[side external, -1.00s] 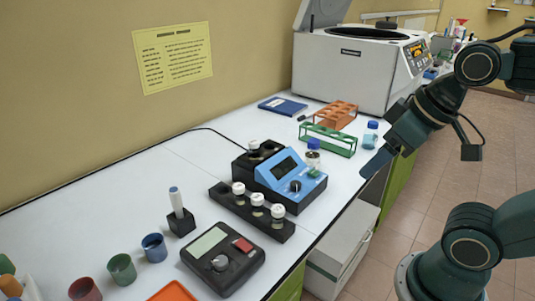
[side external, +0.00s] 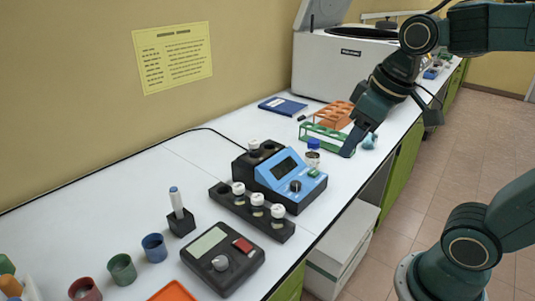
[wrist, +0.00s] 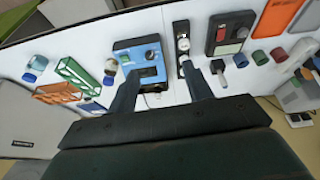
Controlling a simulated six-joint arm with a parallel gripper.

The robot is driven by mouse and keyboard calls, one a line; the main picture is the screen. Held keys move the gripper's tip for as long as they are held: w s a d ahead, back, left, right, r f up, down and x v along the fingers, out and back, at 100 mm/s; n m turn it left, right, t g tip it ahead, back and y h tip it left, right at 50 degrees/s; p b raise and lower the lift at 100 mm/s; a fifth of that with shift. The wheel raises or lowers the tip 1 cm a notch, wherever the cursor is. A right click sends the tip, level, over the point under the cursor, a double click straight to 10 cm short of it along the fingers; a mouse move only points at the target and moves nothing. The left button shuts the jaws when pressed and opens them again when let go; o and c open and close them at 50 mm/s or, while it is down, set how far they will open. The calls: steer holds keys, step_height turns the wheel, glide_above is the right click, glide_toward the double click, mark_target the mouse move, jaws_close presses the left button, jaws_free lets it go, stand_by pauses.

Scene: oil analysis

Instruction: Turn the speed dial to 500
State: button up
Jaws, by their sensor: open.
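A black box (side external: 222,262) with a pale display, a grey round knob (side external: 220,263) and a red button stands closer to the camera. I cannot read which dial is marked for speed. My gripper (side external: 350,150) is open and empty, above the bench's right edge, behind and right of the blue instrument and apart from it. In the wrist view the fingers (wrist: 161,88) are spread, with the blue instrument (wrist: 122,47) beyond the left one.
A black rack (side external: 250,212) with capped vials stands against the blue instrument's near side. A blue-capped bottle (side external: 313,157), a green rack (side external: 325,138) and an orange rack (side external: 338,112) are near my gripper. A white centrifuge (side external: 345,75) stands behind.

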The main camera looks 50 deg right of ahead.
steer(key=w+d+f+g, duration=0.1)
steer(key=w+d+g, duration=0.1)
steer(key=w, duration=0.6)
steer(key=n+g, duration=0.1)
steer(key=g, duration=0.1)
glide_above(296, 183)
step_height(296, 183, down, 5)
steer(key=shift+f, duration=0.2)
steer(key=shift+f, duration=0.15)
step_height(296, 183, down, 14)
steer(key=shift+r, duration=0.25)
steer(key=c, duration=1)
